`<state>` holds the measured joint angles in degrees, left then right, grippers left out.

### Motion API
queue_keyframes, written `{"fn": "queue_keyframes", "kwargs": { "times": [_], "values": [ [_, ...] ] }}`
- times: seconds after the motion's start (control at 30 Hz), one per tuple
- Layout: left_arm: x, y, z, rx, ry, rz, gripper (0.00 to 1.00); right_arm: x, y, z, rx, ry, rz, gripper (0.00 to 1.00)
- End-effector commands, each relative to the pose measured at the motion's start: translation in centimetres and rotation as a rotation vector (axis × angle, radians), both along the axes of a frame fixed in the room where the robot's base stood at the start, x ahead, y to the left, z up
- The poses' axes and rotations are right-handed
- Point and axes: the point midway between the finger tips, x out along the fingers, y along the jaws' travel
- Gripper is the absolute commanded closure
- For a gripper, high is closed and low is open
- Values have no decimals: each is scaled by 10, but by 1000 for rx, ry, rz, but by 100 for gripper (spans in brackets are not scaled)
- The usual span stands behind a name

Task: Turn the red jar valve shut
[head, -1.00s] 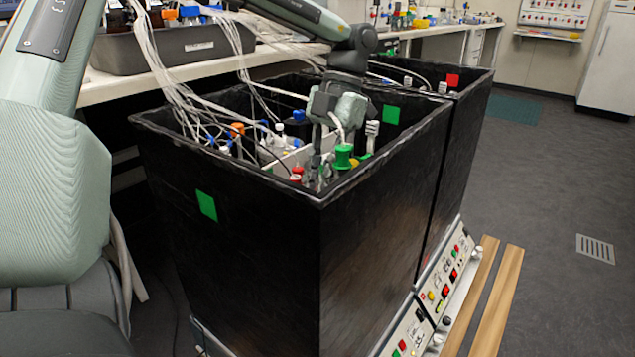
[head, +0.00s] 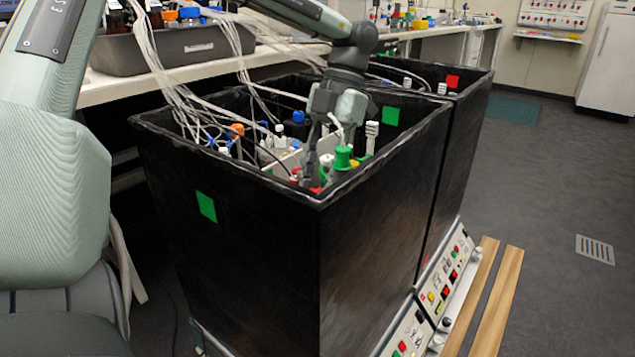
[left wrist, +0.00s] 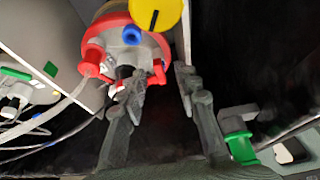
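The red-lidded jar (left wrist: 125,48) is at the top of the left wrist view, with red fittings and a blue cap on its lid. A small red valve handle (left wrist: 157,73) sticks out at the lid's near edge. My left gripper (left wrist: 159,76) is open, its fingertips apart on either side of that handle; I cannot tell whether they touch it. In the head view, my left gripper (head: 312,178) reaches down inside the near black box, by red parts (head: 295,176) at its front corner. The fingers partly hide them. My right gripper is not in view.
The near black box (head: 265,260) has high walls close to the gripper. A green-capped fitting (head: 343,157) stands just right of the fingers. White tubes (head: 165,75) run in from the bench at left. A yellow disc (left wrist: 155,12) overlaps the jar top in the left wrist view.

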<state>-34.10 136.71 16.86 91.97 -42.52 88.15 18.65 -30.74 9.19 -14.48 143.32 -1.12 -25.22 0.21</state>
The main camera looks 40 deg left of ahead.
Motion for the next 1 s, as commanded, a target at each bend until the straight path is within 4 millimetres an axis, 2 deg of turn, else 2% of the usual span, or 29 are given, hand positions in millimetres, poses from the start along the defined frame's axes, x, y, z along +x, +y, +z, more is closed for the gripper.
{"fn": "queue_keyframes", "kwargs": {
  "times": [0.3,0.5,1.0],
  "values": [
    [19,1,44,1,-4,-1,68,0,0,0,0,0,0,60],
    [26,2,64,1,-1,0,68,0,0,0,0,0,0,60],
    [28,2,69,-1,0,-2,68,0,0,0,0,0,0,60]
  ]
}}
